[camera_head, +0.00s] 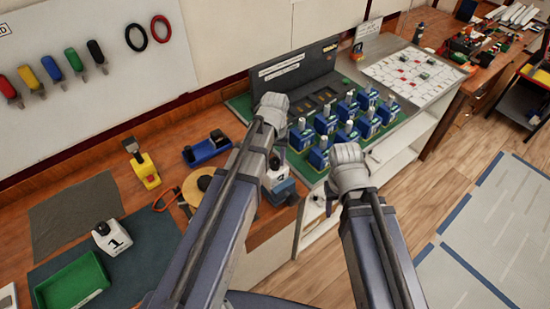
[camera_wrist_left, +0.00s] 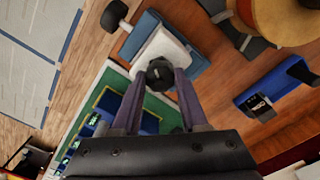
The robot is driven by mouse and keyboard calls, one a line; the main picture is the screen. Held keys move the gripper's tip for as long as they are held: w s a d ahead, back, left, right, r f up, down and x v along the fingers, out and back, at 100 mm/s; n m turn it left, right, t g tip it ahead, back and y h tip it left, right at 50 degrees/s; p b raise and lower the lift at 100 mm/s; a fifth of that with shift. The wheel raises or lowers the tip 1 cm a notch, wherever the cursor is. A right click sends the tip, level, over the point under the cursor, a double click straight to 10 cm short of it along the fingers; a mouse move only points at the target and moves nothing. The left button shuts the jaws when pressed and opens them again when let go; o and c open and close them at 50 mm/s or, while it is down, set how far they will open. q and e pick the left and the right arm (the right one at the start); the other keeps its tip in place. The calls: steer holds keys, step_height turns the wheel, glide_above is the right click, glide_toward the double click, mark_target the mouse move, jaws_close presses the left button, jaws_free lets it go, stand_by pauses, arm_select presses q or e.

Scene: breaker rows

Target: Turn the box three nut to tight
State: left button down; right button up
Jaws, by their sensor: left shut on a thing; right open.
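In the left wrist view a white box (camera_wrist_left: 150,45) stands in a blue vise-like holder (camera_wrist_left: 200,72) with a black handle. My left gripper (camera_wrist_left: 160,88) has its two fingers shut on the black round nut (camera_wrist_left: 160,74) on top of that box. In the head view the white box (camera_head: 279,176) shows beside my left forearm, with a dark number I cannot read surely, in its blue holder (camera_head: 284,191). My left fingers are hidden there behind the arm. My right arm hangs over the board's front edge; its fingers do not show.
A second white box (camera_head: 112,239) marked 1 and a green tray (camera_head: 73,284) are at the left. A blue tool (camera_head: 207,150), a yellow tool (camera_head: 144,170) and a round wooden piece (camera_head: 211,182) lie nearby. Several blue breakers (camera_head: 325,124) stand on a green board (camera_head: 309,172) behind.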

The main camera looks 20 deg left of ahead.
arm_select(q)
steer(key=m, duration=0.5)
steer(key=shift+m, duration=0.3)
steer(key=m, duration=1.3)
steer(key=shift+m, duration=0.3)
steer(key=shift+c, duration=2.1)
jaws_free()
